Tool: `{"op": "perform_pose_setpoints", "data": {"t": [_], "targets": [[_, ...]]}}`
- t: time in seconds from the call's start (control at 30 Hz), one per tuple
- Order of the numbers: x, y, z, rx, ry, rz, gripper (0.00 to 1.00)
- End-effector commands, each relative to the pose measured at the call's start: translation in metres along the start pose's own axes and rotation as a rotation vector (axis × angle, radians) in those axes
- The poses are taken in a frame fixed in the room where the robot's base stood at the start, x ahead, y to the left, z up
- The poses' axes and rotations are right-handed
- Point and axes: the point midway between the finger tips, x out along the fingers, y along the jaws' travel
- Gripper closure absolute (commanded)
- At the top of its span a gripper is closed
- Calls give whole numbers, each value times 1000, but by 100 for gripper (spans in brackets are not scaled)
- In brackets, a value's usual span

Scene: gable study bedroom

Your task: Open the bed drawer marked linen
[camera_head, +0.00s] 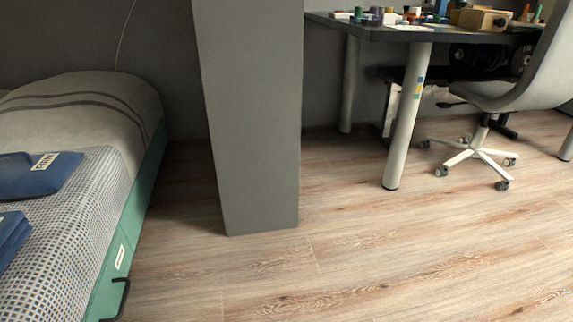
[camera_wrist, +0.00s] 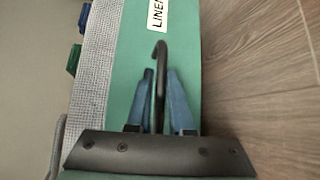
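In the wrist view my gripper (camera_wrist: 160,75) has its two blue-grey fingers close on either side of a black bar handle (camera_wrist: 160,50), seemingly shut on it. The handle's hooked end shows beyond the fingertips. The handle is on a green drawer front (camera_wrist: 184,60), with a white label (camera_wrist: 157,14) reading "LINEN", partly cut off at the top. In the head view the bed's green side (camera_head: 133,218) shows a small white label (camera_head: 120,257) and a black handle (camera_head: 125,290). I cannot read that label. My gripper is not in the head view.
The bed (camera_head: 75,210) is at the left with blue packs (camera_head: 35,178) on its cover. A grey pillar (camera_head: 248,120) stands right of it. A desk (camera_head: 375,33) and a chair (camera_head: 485,95) are further right. The wooden floor (camera_head: 340,265) beside the bed is clear.

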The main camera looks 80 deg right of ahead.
Motion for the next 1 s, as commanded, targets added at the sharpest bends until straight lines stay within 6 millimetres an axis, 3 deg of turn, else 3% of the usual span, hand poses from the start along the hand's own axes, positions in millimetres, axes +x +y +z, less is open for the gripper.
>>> {"op": "perform_pose_setpoints", "data": {"t": [0.03, 0.13, 0.53, 1.0], "targets": [[0, 0, -1, 1, 0, 0, 70], [0, 0, 0, 0, -1, 0, 54], [-7, 0, 1, -1, -3, -2, 54], [-93, 0, 0, -1, -4, -2, 54]]}}
